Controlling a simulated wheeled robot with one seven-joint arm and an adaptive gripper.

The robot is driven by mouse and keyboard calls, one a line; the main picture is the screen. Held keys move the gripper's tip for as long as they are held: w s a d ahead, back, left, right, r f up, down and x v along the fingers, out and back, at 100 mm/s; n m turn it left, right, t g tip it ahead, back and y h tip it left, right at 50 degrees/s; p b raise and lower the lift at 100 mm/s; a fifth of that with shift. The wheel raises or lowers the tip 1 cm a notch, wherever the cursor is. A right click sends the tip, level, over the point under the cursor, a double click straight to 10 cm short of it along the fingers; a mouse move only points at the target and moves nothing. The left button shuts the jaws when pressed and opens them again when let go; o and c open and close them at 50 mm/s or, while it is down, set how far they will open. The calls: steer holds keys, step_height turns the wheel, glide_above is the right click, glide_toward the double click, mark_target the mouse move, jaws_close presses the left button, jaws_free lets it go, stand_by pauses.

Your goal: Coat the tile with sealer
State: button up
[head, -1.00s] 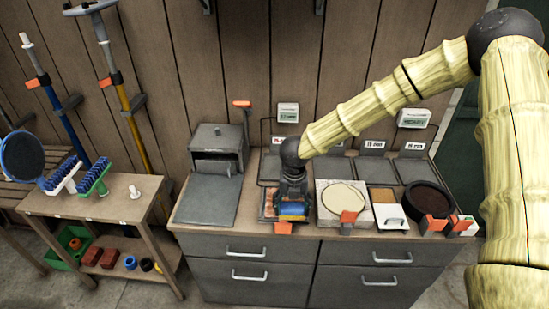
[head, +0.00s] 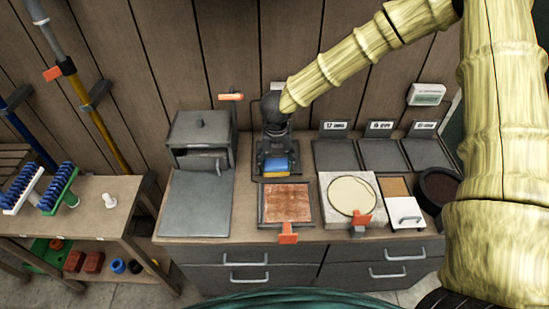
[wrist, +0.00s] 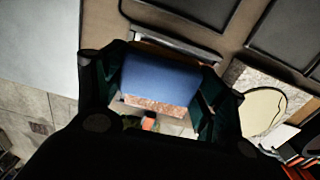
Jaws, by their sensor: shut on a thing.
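My gripper (head: 277,160) is shut on a blue block (head: 279,166) with a yellow lower edge, which looks like a sponge or applicator. It holds the block behind the framed tile, toward the wall; whether the block touches anything below is unclear. The tile (head: 286,203) is a mottled reddish-brown square in a dark frame with an orange tab (head: 288,233) at its front. In the wrist view the blue block (wrist: 160,82) sits between both fingers, with a strip of tile (wrist: 155,106) beyond it. A cream round pool (head: 350,194), perhaps sealer, sits on a pale speckled slab (head: 329,184) right of the tile.
A grey box (head: 200,135) and grey plate (head: 197,205) stand left. Dark labelled panels (head: 336,155) line the back. A white-handled block (head: 404,215) and dark round bowl (head: 436,187) stand right. A side bench (head: 110,215) holds brushes.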

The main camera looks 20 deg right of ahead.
steer(key=shift+s+f, duration=0.25)
steer(key=shift+f+b, duration=0.3)
steer(key=shift+b, duration=0.25)
steer(key=f, duration=0.1)
steer(key=w+f+b, duration=0.1)
steer(key=shift+f, duration=0.3)
steer(key=shift+f+b, duration=0.35)
steer(key=shift+b, duration=0.1)
steer(key=shift+s+f+b, duration=0.25)
steer(key=shift+f+b, duration=0.1)
steer(key=shift+b, duration=0.15)
steer(key=shift+w+f, duration=0.15)
steer(key=shift+f, duration=0.25)
steer(key=shift+r, duration=0.1)
steer(key=shift+f+b, duration=0.45)
steer(key=shift+f, duration=0.55)
